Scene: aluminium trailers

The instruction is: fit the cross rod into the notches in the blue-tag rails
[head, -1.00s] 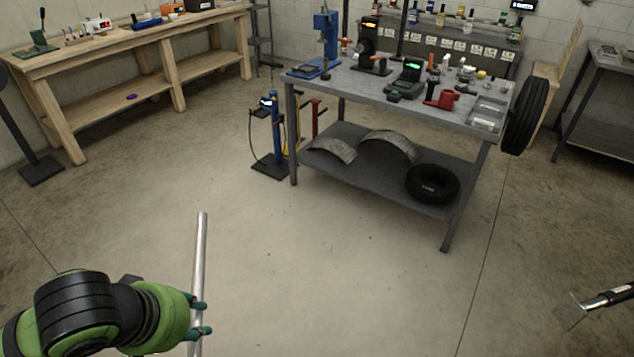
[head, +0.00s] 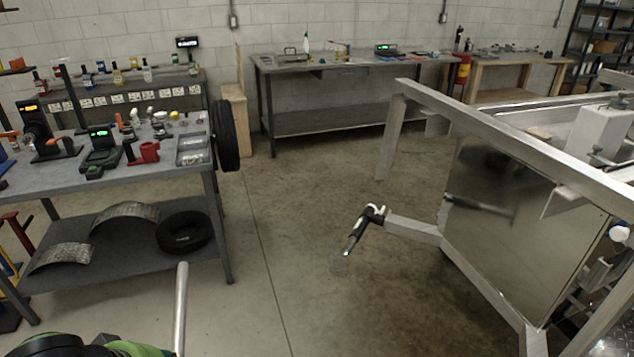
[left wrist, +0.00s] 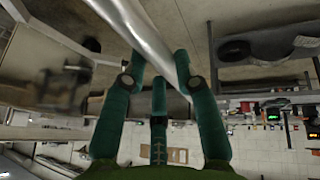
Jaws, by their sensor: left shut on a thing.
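The cross rod (head: 181,308) is a plain silver bar. In the head view its upper end stands up from the bottom edge, left of centre; the lower part is cut off. In the left wrist view the rod (left wrist: 128,22) runs diagonally between the green fingers of my left gripper (left wrist: 160,62), which is shut on it. In the head view only green and black parts of my left arm show at the bottom left. My right gripper is not in view. I cannot make out blue tags or notches on any rail.
An aluminium trailer frame (head: 510,128) with a shiny panel (head: 520,225) fills the right side. Its coupler (head: 366,225) sticks out towards the middle. A grey workbench (head: 75,168) with a tyre (head: 226,135) stands at left. Bare floor (head: 290,250) lies between them.

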